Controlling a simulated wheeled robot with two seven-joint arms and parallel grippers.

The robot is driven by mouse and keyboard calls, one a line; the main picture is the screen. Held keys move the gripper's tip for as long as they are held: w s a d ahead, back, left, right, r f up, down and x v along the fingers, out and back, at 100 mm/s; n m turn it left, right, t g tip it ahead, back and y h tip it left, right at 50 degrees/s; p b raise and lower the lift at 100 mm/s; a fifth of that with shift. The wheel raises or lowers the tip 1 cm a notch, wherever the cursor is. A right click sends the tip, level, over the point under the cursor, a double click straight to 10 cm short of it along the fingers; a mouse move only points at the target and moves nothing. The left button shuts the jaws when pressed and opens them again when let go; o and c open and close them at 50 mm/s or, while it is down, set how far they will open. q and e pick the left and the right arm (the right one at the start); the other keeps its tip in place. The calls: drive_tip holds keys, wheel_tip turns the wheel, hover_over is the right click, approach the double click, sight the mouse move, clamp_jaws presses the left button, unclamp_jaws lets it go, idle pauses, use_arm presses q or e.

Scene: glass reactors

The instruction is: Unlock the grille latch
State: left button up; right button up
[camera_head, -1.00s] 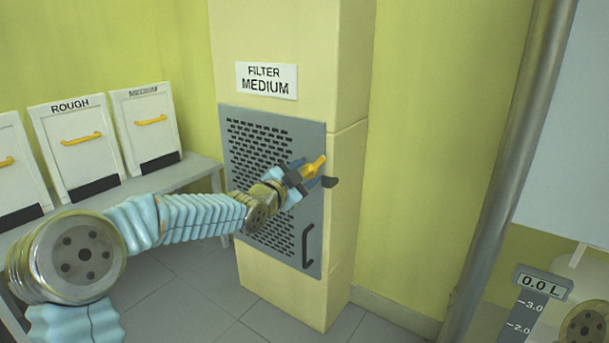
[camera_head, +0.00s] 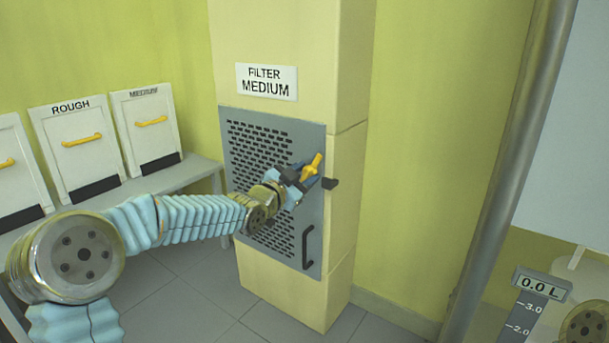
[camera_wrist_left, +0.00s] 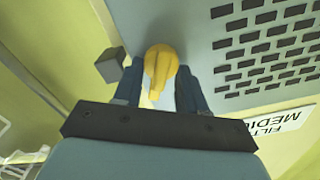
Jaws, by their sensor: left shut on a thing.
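The grey grille (camera_head: 229,160) is a perforated panel on the front of the cream column and sits closed against it. Its yellow latch handle (camera_head: 317,162) is at the panel's right edge and tilts steeply up and slightly right. A dark block (camera_head: 330,183) sits at that edge beside the latch. My left gripper (camera_head: 307,174) is shut on the yellow latch. In the left wrist view the latch (camera_wrist_left: 161,62) stands between the two blue fingers (camera_wrist_left: 157,88), with the dark block (camera_wrist_left: 110,66) to their left. My right gripper is not in view.
A dark pull handle (camera_head: 308,246) is low on the grille. A sign (camera_head: 266,81) above reads FILTER MEDIUM. Filter panels with yellow handles, one marked ROUGH (camera_head: 77,150), stand on a bench (camera_head: 205,168) at left. A metal pipe (camera_head: 512,150) rises at right.

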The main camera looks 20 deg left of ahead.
use_arm(q)
drive_tip(key=n+p, duration=0.1)
drive_tip(key=n, duration=0.4)
drive_tip(key=shift+a, duration=0.15)
drive_tip(key=shift+n, duration=0.3)
idle(0.3)
drive_tip(key=o, duration=0.8)
drive_tip(key=shift+c, duration=0.2)
drive_tip(key=p+v, duration=0.1)
drive_tip(key=v, duration=1.2)
drive_tip(key=shift+s+a, duration=0.15)
drive_tip(key=shift+s, duration=0.2)
